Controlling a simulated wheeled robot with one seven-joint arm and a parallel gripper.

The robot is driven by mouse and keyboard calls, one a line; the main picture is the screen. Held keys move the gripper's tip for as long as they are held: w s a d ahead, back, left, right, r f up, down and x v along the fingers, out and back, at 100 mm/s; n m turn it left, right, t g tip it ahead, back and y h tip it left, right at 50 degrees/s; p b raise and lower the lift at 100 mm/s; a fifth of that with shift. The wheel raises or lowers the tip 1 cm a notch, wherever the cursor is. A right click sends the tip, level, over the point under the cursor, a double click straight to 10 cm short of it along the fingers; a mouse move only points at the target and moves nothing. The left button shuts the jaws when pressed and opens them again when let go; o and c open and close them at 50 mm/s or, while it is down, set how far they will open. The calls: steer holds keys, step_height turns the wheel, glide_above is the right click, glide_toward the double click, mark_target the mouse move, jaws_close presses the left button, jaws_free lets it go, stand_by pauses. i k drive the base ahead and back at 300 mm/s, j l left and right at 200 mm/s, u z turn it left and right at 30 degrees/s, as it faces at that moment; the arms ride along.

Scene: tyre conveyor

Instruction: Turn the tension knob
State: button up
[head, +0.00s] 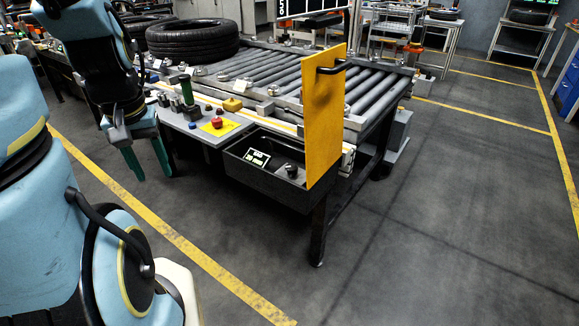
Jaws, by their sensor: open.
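A small black knob (291,170) sits on a grey block inside a dark open box (268,186) at the conveyor's near corner. A lit display (257,159) is to its left. A yellow door panel (324,118) with a black handle (333,68) stands swung open at the box's right side. My gripper (147,162) has its green fingers spread apart, with nothing between them. It hangs to the left of the box, pointing down in front of the control panel's left end, apart from the knob.
A control panel (196,126) with a red button (217,122), a blue button and a green-handled lever (186,90) adjoins the box on the left. A tyre (192,39) lies on the roller conveyor (280,72). The floor at the right is clear.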

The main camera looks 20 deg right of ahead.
mark_target(291, 169)
steer(key=i+l, duration=0.15)
steer(key=i, duration=0.4)
steer(key=i+l, duration=0.15)
steer(key=i, duration=0.4)
